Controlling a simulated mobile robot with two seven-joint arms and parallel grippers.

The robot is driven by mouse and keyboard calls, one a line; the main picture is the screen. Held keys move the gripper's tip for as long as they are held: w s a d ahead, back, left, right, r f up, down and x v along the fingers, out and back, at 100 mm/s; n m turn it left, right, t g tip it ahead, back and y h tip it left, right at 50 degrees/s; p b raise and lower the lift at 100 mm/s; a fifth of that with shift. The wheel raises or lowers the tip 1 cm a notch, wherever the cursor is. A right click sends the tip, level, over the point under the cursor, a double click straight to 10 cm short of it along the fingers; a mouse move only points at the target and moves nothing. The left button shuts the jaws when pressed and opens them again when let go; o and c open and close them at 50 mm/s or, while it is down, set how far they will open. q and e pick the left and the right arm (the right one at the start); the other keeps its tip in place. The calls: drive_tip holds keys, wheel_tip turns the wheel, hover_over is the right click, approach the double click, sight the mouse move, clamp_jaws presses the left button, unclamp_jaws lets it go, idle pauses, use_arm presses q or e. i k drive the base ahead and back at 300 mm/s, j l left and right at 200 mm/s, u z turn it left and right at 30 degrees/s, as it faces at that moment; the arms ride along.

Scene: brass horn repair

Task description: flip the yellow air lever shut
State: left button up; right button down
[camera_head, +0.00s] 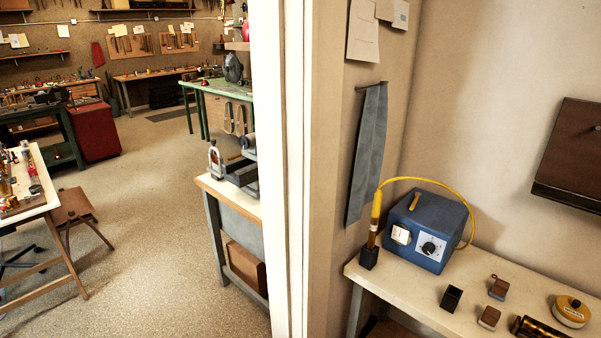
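A small yellow bar (415,201) sits on top of a blue box (426,228) on the bench at the right; I cannot tell whether it is the air lever. No other yellow lever can be made out. The blue box has a dial and a white gauge or switch on its front. A yellow-handled tool (376,212) stands upright in a black holder (368,257) beside the box, with a yellow cord arching behind. Neither of my grippers is in view.
A white door frame (283,150) and wall divide the view. The right bench (400,297) carries small blocks and a round yellow tin (571,311). At left, a workshop has open floor (165,220), a vise bench (238,200) and a red cabinet (95,130).

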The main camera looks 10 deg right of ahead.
sight(415, 202)
drive_tip(key=z, duration=1.45)
drive_tip(key=i+l, duration=0.25)
drive_tip(key=l, duration=0.15)
drive_tip(key=i+l, duration=0.2)
drive_tip(key=l, duration=0.15)
